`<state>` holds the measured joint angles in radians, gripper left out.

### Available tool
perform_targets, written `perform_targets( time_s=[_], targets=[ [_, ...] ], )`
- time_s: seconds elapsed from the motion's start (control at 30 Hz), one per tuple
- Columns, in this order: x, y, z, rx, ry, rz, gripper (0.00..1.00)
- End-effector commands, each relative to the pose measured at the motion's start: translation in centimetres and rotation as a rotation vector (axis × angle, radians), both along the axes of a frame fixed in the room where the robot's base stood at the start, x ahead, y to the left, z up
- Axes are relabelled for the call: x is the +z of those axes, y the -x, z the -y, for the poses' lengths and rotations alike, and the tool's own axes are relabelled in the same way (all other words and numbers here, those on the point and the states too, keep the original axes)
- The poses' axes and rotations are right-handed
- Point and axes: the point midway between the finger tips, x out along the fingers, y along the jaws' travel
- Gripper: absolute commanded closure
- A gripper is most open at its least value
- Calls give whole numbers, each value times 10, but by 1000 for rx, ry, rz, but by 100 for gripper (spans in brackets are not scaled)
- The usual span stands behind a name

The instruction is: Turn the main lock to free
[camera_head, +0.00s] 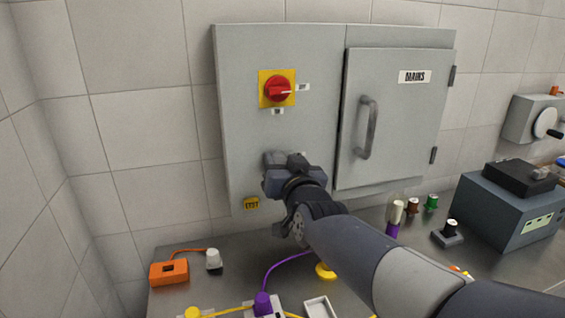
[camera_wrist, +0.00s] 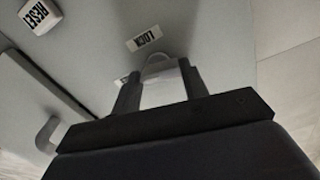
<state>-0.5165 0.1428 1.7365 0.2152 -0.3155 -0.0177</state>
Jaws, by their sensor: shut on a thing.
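The grey cabinet (camera_head: 245,130) on the wall carries a door labelled MAINS (camera_head: 414,77). My gripper (camera_head: 285,162) is at the cabinet's lower front, below the red rotary switch and left of the door. It hides what it holds in the head view. In the wrist view my gripper (camera_wrist: 160,90) has its two dark fingers on either side of a pale grey lock knob (camera_wrist: 162,72), shut on it. A LOCK label (camera_wrist: 145,38), seen upside down, is beside the knob. Another small label is partly hidden behind a finger. The knob's exact turn angle is unclear.
A red switch (camera_head: 278,89) on a yellow plate sits above my gripper. A yellow button (camera_head: 251,202) is to the lower left. The door handle (camera_head: 367,128) stands out to the right. The bench below holds several small items and a dark box (camera_head: 505,205).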

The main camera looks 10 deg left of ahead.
Motion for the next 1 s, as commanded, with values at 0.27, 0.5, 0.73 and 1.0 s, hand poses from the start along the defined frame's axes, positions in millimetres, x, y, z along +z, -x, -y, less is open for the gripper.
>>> perform_targets(
  time_s=[0.27, 0.5, 0.73, 1.0],
  targets=[
    [0, 0, 0, 0, 1, 0, 81],
    [0, 0, -1, 0, 105, 51, 81],
    [0, 1, -1, 0, 183, 88, 81],
    [0, 0, -1, 0, 185, 89, 57]
  ],
)
